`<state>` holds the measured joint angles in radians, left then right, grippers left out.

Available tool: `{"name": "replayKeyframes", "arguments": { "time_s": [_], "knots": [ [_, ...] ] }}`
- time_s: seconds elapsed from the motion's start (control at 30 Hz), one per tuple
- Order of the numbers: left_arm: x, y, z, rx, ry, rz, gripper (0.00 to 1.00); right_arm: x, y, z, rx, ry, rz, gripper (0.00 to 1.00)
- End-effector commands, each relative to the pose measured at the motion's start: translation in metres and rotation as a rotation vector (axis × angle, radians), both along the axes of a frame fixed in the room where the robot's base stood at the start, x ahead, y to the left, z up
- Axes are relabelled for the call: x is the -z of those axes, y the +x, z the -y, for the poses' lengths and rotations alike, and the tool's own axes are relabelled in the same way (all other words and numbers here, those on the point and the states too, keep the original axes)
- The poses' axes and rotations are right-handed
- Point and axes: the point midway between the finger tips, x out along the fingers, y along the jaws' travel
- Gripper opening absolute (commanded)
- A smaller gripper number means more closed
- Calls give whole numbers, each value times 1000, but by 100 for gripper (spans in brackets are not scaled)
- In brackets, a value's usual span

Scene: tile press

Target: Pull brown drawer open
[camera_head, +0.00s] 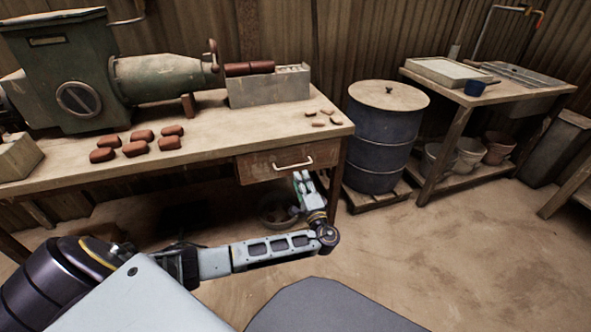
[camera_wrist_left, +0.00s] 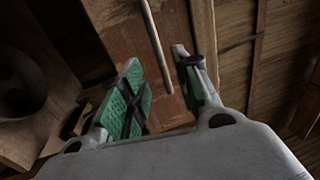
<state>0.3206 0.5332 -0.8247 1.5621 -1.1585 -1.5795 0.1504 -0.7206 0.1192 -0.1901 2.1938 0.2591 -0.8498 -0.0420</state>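The brown drawer (camera_head: 262,166) is under the right end of the workbench and looks shut. Its pale bar handle (camera_head: 293,163) runs across the front. My left gripper (camera_head: 300,178) is just below and in front of the drawer, near the handle's right end. In the left wrist view the left gripper (camera_wrist_left: 160,88) is open, with green pads apart. The handle (camera_wrist_left: 157,45) lies ahead, its near end between the fingertips in the picture; I cannot tell whether they touch. The drawer front (camera_wrist_left: 122,35) fills the area behind. My right gripper is not in view.
The workbench (camera_head: 215,135) carries a green machine (camera_head: 75,75), several brown clay pieces (camera_head: 137,148) and a grey block (camera_head: 268,88). A dark blue barrel (camera_head: 383,140) stands right of the bench. A bucket (camera_head: 275,210) sits underneath. The floor (camera_head: 440,245) at right is clear.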

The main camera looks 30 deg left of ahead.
Motion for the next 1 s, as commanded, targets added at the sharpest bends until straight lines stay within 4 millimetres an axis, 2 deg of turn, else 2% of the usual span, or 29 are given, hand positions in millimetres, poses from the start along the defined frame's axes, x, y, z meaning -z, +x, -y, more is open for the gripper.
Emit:
{"name": "replayKeyframes", "arguments": {
  "time_s": [0.2,0.5,1.0],
  "knots": [
    [-5,19,-23,-2,1,2,32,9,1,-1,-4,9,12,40],
    [-11,40,-47,-1,1,1,32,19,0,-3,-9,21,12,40],
    [-13,46,-54,0,0,0,31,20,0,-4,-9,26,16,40]
  ]
}}
